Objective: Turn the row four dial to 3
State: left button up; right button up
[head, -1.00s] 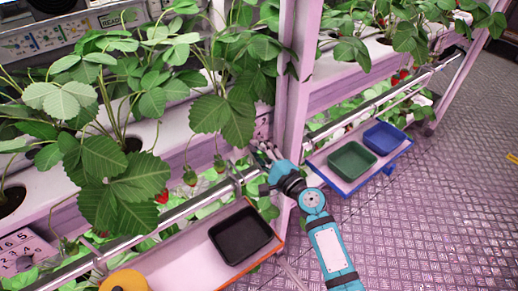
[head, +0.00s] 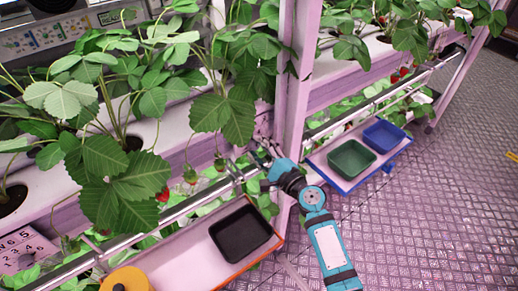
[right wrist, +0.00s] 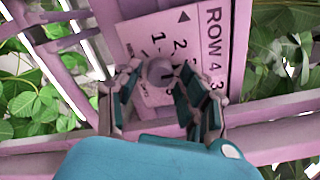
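In the right wrist view, a pale plate lettered ROW 4 (right wrist: 212,40) sits on a pink post, tilted in the picture. It carries a round grey dial knob (right wrist: 160,70) with a dark mark on its right side. A few digits show around it, others are covered by my fingers. My right gripper (right wrist: 158,80) has its fingers apart, one on each side of the knob. I cannot tell whether they touch it. In the head view my right gripper (head: 258,158) is at the foot of the middle post, and the dial is hidden there. My left gripper is not in view.
A shelf with a black tray (head: 241,233) stands left of my right arm. A shelf with a green tray (head: 351,160) and a blue tray (head: 384,136) is to the right. Metal rails (head: 190,206) and strawberry leaves surround the post. The floor at right is clear.

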jog(key=shift+o, duration=0.4)
jog(key=shift+s+d, duration=0.2)
jog(key=shift+s, duration=0.1)
jog(key=v, duration=1.1)
jog(key=shift+s, duration=0.1)
jog(key=s+d+f+n+g+h, duration=0.2)
jog(key=s+f, duration=0.2)
jog(key=f, duration=0.7)
jog(key=s+d+f+n+g+h, duration=0.2)
jog(key=s+f+n, duration=0.1)
jog(key=f, duration=0.8)
jog(key=s+d+f+n+g+h, duration=0.2)
jog(key=s+d+f, duration=0.15)
jog(key=f, duration=0.75)
jog(key=s+d+f+n+g+h, duration=0.1)
jog(key=s+d+f+n+g, duration=0.1)
jog(key=s+f, duration=0.4)
jog(key=s+d+f+n+g+h, duration=0.2)
jog(key=s+f+n, duration=0.4)
jog(key=s, duration=1)
jog(key=s+d+f+n+g+h, duration=0.1)
jog(key=s+d+f+n+g, duration=0.2)
jog(key=s+f, duration=0.4)
jog(key=s+d+n, duration=0.1)
jog(key=s+d, duration=0.1)
jog(key=s, duration=0.2)
jog(key=shift+f+g+h, duration=0.2)
jog(key=shift+g+h, duration=0.1)
